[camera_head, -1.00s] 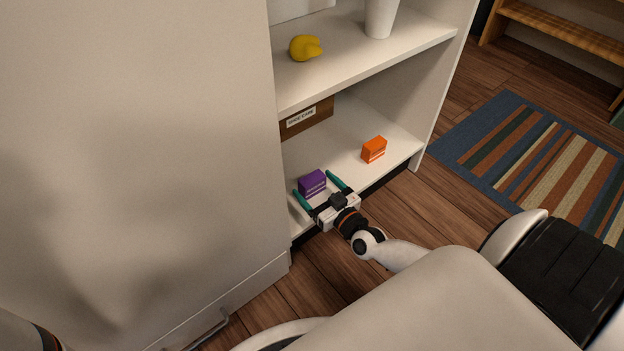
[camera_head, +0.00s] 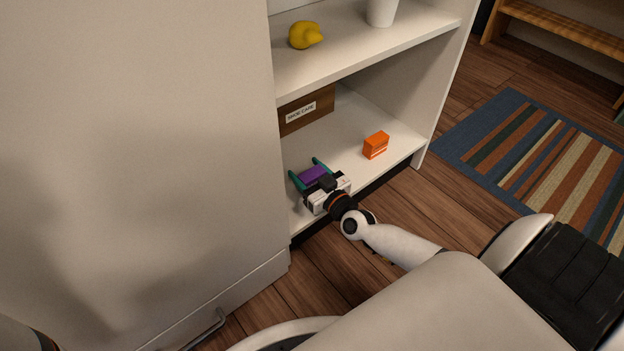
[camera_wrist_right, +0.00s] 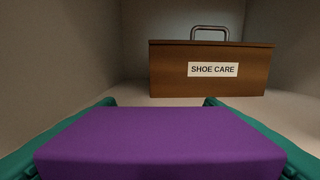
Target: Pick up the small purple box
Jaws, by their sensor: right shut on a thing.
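The small purple box (camera_head: 312,175) is on the left part of the bottom shelf, between the teal fingers of my right gripper (camera_head: 307,171). The gripper is shut on it, one finger along each side. In the right wrist view the purple box (camera_wrist_right: 160,143) fills the lower middle, with a teal finger at its left and right. Its underside is hidden, so I cannot tell whether it touches the shelf. Of my left arm only a small part shows at the lower left corner of the head view; its gripper is out of view.
A brown SHOE CARE box (camera_head: 306,110) stands behind on the bottom shelf (camera_head: 345,165); it also shows in the wrist view (camera_wrist_right: 210,85). An orange box (camera_head: 376,145) stands to the right. The upper shelf (camera_head: 350,52) holds a yellow object (camera_head: 305,35) and a white vessel (camera_head: 382,11).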

